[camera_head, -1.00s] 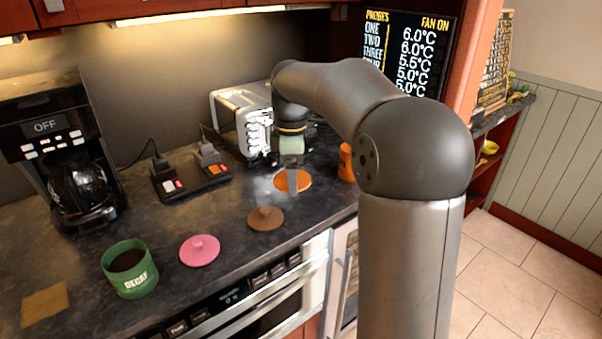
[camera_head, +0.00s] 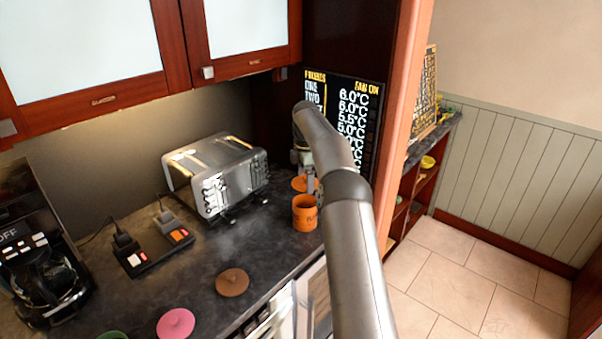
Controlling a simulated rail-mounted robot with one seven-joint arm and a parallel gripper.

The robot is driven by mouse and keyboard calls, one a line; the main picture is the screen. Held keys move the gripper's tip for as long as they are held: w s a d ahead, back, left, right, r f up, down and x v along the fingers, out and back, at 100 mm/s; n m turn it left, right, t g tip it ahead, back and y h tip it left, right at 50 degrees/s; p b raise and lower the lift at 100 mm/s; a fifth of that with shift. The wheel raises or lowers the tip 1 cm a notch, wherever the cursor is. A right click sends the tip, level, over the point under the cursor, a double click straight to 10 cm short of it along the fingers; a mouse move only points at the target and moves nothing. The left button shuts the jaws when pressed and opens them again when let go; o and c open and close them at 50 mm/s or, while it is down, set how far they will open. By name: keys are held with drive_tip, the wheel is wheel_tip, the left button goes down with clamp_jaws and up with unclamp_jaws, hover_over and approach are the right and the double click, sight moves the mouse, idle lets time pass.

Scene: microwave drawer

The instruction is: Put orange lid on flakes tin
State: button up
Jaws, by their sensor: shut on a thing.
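The orange flakes tin (camera_head: 305,215) stands upright on the dark counter near its right end. Its top is open and part of its lettering shows. The orange lid (camera_head: 299,184) shows just above and behind the tin's rim in the picture, apart from the tin. My gripper (camera_head: 309,184) is shut on the orange lid. My arm hides part of the gripper and the lid's right side. I cannot tell the exact height of the lid over the counter.
A toaster (camera_head: 215,178) stands left of the tin. A brown lid (camera_head: 232,282) and a pink lid (camera_head: 176,324) lie near the counter's front. A menu board (camera_head: 350,115) stands behind my arm. A coffee maker (camera_head: 40,260) is at the left.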

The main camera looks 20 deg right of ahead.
idle(0.3)
drive_tip(key=shift+f+b, duration=1.05)
drive_tip(key=shift+f, duration=1.85)
drive_tip(key=shift+p, duration=0.65)
drive_tip(key=shift+f+p, duration=0.3)
drive_tip(key=shift+f, duration=0.2)
idle(0.4)
drive_tip(key=o, duration=1)
drive_tip(key=shift+c, duration=0.2)
drive_tip(key=shift+r, duration=3.5)
